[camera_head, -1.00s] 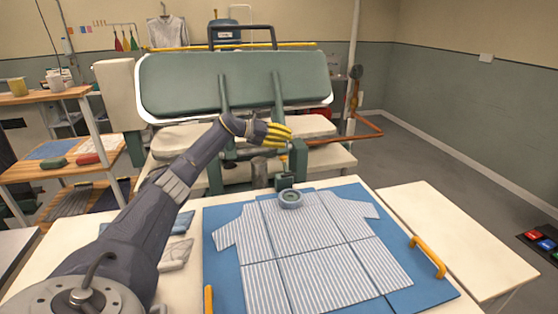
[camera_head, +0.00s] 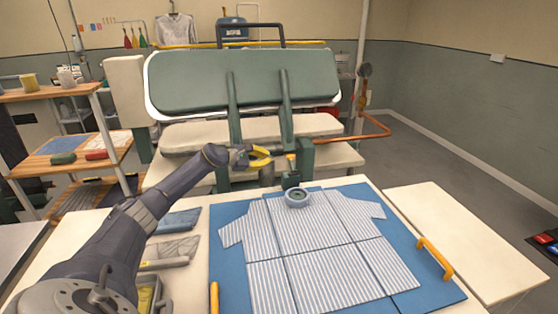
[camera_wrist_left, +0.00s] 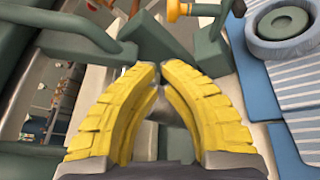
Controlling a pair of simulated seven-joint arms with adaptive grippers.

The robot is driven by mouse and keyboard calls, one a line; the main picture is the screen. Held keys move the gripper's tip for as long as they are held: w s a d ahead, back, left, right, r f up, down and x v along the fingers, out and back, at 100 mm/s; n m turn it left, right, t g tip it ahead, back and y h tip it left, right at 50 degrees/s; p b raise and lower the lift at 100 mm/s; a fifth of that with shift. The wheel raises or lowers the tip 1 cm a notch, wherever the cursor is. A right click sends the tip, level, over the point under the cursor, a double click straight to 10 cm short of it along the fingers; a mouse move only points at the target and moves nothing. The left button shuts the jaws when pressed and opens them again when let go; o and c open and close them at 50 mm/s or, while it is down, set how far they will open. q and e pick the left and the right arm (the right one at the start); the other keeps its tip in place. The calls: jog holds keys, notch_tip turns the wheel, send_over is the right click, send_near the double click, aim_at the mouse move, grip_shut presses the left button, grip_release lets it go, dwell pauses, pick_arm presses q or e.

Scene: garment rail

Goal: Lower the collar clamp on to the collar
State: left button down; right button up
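The blue-and-white striped shirt (camera_head: 320,235) lies flat on a blue board. A round grey-blue collar ring (camera_head: 297,197) sits at its top edge; it also shows in the wrist view (camera_wrist_left: 285,47). Behind it stands a dark green mechanism (camera_head: 304,158), which looks like the collar clamp; where its moving part ends is unclear. My left gripper (camera_head: 262,156), with yellow fingers, is left of this mechanism and above the collar level. In the wrist view its fingertips (camera_wrist_left: 160,66) nearly meet, with nothing clearly held, in front of green metal parts. My right gripper is out of view.
A large green padded press (camera_head: 245,80) stands open behind the board. The blue board (camera_head: 230,272) has orange handles (camera_head: 435,258). A bare cream table (camera_head: 460,235) is at the right. Wooden shelves (camera_head: 65,90) stand at the left.

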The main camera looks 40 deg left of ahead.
aim_at(292, 166)
pick_arm(q)
jog(key=shift+s+a+f+m+y, duration=0.2)
jog(key=shift+s+a+f+m, duration=0.15)
jog(key=shift+m, duration=0.3)
jog(key=shift+s+a+f+m+y, duration=0.25)
jog(key=shift+s+m, duration=0.1)
jog(key=shift+m, duration=0.3)
jog(key=w+d, duration=0.5)
jog(key=w, duration=0.2)
jog(key=shift+w+d+f, duration=0.2)
jog(key=shift+d+f, duration=0.05)
jog(key=shift+d, duration=0.1)
dwell(0.3)
jog(key=shift+d, duration=0.1)
